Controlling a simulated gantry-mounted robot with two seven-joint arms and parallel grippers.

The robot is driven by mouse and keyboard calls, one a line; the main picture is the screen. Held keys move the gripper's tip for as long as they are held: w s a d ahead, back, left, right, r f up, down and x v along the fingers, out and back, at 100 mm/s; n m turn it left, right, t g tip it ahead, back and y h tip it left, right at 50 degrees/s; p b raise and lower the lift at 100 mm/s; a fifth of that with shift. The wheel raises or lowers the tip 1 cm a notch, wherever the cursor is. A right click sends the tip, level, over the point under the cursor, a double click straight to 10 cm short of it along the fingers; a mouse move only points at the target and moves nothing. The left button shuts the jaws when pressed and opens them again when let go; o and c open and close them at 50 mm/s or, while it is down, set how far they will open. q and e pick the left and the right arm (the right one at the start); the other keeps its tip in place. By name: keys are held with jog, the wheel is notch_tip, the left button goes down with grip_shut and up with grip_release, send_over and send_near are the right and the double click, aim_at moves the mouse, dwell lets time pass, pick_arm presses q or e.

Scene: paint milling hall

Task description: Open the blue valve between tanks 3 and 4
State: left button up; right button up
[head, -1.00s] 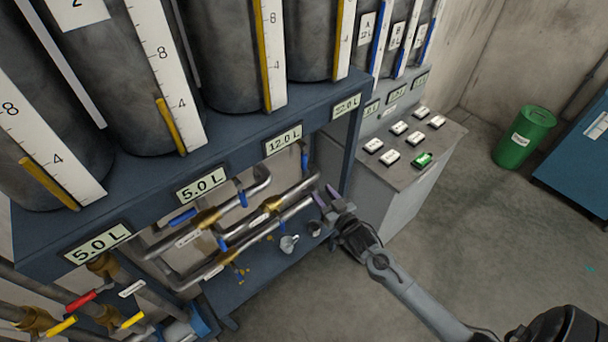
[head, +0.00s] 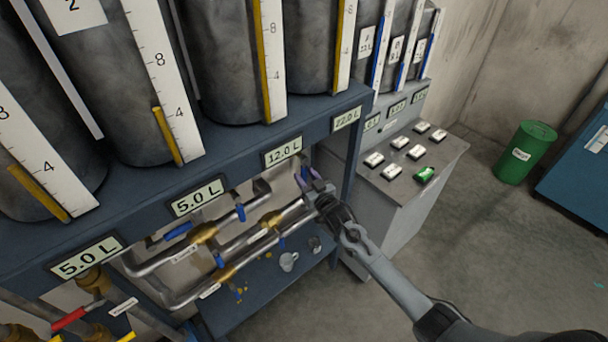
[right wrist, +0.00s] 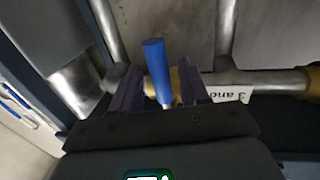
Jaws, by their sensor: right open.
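In the right wrist view a blue valve handle (right wrist: 155,68) stands upright on a brass valve body (right wrist: 176,82). My right gripper (right wrist: 159,82) is open, with one dark finger on each side of the handle. I cannot tell whether the fingers touch it. In the head view my right gripper (head: 307,177) is at the right end of the pipes, under the 12.0 L display (head: 283,151), and largely hides this handle. My left gripper is not in view.
Other blue handles (head: 240,211) sit on the pipes to the left, with a red handle (head: 68,318) at lower left. A mug (head: 289,262) stands on the lower shelf. A button console (head: 410,160) stands close on the right. The blue frame post (head: 352,150) is near my gripper.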

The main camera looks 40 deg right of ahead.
jog(key=shift+x, duration=0.75)
grip_shut()
